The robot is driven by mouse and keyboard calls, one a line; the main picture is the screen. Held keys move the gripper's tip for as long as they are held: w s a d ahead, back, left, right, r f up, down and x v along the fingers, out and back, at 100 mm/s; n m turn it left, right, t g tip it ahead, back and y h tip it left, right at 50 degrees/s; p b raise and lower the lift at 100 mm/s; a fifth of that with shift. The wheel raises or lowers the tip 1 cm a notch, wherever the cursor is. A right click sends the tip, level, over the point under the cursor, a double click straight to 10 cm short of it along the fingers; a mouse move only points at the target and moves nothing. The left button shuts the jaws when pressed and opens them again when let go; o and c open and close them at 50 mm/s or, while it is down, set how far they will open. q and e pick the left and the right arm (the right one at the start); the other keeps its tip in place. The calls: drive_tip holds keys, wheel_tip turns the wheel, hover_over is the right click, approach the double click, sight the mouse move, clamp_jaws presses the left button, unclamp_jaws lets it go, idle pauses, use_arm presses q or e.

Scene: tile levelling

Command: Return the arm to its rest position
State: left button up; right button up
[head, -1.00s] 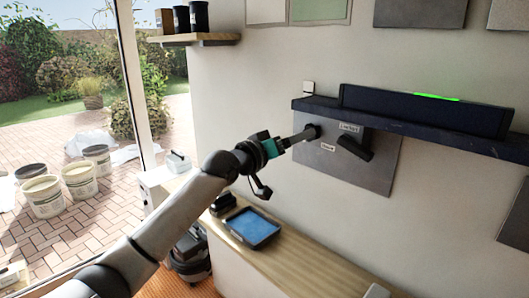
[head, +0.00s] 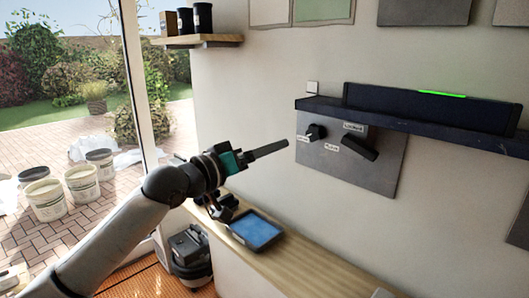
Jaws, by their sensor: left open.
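My left arm comes in from the lower left. Its left gripper (head: 284,146) points right toward the wall, open and empty. Its fingers overlap in this side view. The panel carries a dark round knob (head: 316,132), a dark bar-shaped handle (head: 359,147) and small white labels, whose print is too small to read surely. My right gripper is not in view.
A dark shelf (head: 480,141) with a long black bar and green light juts out above the panel. Below, a wooden counter (head: 305,262) holds a blue tray (head: 255,230). A window wall and several buckets (head: 46,199) are at left. Open air lies before the wall.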

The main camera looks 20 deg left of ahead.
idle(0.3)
